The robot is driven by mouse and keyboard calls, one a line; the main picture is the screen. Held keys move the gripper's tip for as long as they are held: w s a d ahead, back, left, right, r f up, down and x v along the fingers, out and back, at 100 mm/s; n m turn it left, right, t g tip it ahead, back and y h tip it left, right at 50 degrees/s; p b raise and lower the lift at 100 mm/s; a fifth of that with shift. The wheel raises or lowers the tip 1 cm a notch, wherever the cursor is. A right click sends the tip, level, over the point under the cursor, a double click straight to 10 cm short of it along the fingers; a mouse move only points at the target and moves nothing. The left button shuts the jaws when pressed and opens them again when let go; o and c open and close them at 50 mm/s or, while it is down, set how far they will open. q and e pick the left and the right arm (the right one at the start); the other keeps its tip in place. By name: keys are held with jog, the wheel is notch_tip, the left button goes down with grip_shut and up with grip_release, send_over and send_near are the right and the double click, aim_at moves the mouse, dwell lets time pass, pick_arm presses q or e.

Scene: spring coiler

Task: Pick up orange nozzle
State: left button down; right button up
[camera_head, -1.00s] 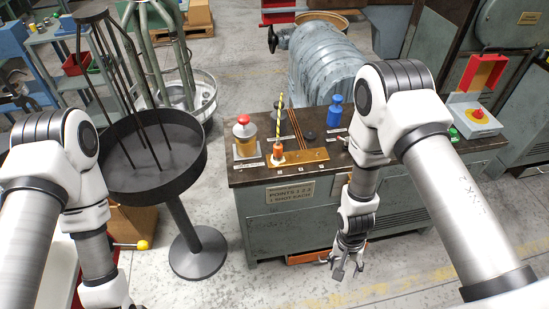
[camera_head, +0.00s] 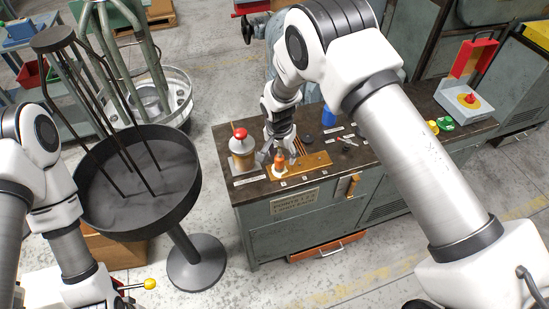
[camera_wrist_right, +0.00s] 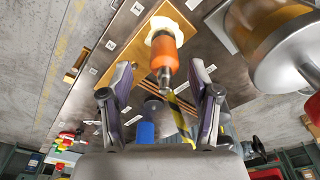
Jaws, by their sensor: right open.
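The orange nozzle (camera_head: 281,160) stands upright on a white base on the brass plate (camera_head: 312,163) at the front of the workbench. It also shows in the right wrist view (camera_wrist_right: 160,50), with a grey tip and a yellow-and-black striped rod (camera_wrist_right: 181,122) near that tip. My right gripper (camera_head: 271,156) is at the nozzle, partly in front of it. In the right wrist view its fingers (camera_wrist_right: 160,88) are spread apart, and the nozzle's tip lies toward the gap between them. I cannot tell whether they touch it. My left gripper is outside the view.
A red-knobbed metal canister (camera_head: 242,150) stands close to the left of the nozzle. Copper rods (camera_head: 298,143) lie behind it, and a blue bottle (camera_head: 328,117) stands farther right. A black round tray stand (camera_head: 186,195) is left of the bench.

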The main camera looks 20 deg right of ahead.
aim_at(280, 163)
jog(key=shift+s+a+f+p, duration=0.15)
jog(key=shift+s+f+p, duration=0.35)
jog(key=shift+f+p, duration=0.3)
jog(key=f, duration=0.1)
jog(key=w+f, duration=0.1)
jog(key=f, duration=0.1)
jog(key=shift+w+f, duration=0.25)
jog(key=shift+w, duration=0.05)
jog(key=shift+w+f, duration=0.25)
jog(key=shift+s+r, duration=0.25)
jog(key=shift+s, duration=0.05)
jog(key=shift+c, duration=1.4)
jog(key=shift+s+r, duration=0.1)
jog(key=shift+s, duration=0.05)
jog(key=c, duration=0.5)
grip_shut()
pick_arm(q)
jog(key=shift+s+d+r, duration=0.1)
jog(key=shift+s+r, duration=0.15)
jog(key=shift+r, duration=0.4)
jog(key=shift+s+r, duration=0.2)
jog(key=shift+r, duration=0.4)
